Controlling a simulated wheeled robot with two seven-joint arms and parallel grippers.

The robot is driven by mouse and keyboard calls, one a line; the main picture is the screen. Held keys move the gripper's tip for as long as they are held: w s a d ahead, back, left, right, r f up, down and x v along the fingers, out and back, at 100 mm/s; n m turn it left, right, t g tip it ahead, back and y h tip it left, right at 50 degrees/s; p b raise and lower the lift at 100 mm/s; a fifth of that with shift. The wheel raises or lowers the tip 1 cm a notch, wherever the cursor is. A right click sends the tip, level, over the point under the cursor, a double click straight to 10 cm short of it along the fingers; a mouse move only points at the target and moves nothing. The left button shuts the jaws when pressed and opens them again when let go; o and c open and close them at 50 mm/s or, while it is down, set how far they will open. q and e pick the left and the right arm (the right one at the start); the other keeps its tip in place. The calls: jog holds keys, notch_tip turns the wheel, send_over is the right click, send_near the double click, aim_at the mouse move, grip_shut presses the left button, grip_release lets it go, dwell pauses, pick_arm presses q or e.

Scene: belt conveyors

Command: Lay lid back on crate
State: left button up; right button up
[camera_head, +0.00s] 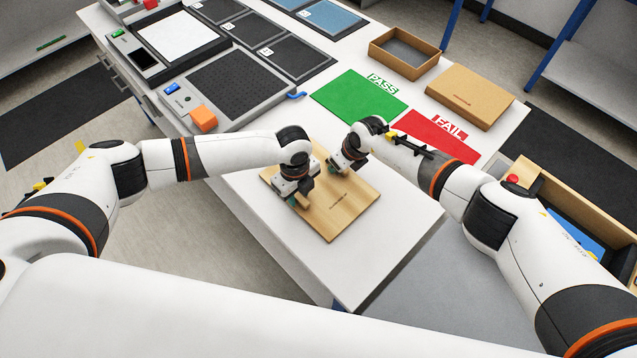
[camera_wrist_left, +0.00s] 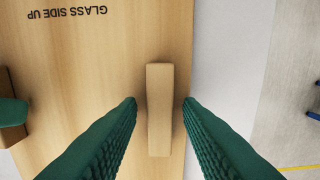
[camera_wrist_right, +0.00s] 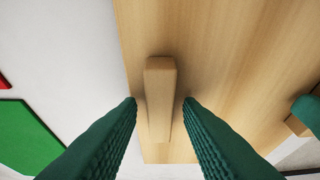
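The lid is a flat light wooden board (camera_head: 345,212) with printed text, lying on the white table. The left wrist view shows the text "GLASS SIDE UP" on the board (camera_wrist_left: 90,60). It has a raised wooden handle block near each of two opposite edges. My left gripper (camera_head: 299,203) is open, its green fingers on either side of one block (camera_wrist_left: 160,110), with gaps. My right gripper (camera_head: 334,170) is open around the other block (camera_wrist_right: 160,100), also with gaps. An open wooden crate (camera_head: 566,200) with something blue inside stands at the right, partly hidden by my right arm.
A green PASS mat (camera_head: 355,105) and a red FAIL mat (camera_head: 432,135) lie beyond the board. An open brown box (camera_head: 430,68) and a flat brown box (camera_head: 470,97) are behind them. A black-topped device (camera_head: 240,88) stands at the left. The table front is clear.

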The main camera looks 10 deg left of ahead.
pick_arm(q)
grip_shut()
pick_arm(e)
grip_shut()
pick_arm(q)
jog(key=shift+r, duration=0.1)
pick_arm(e)
jog(key=shift+r, duration=0.15)
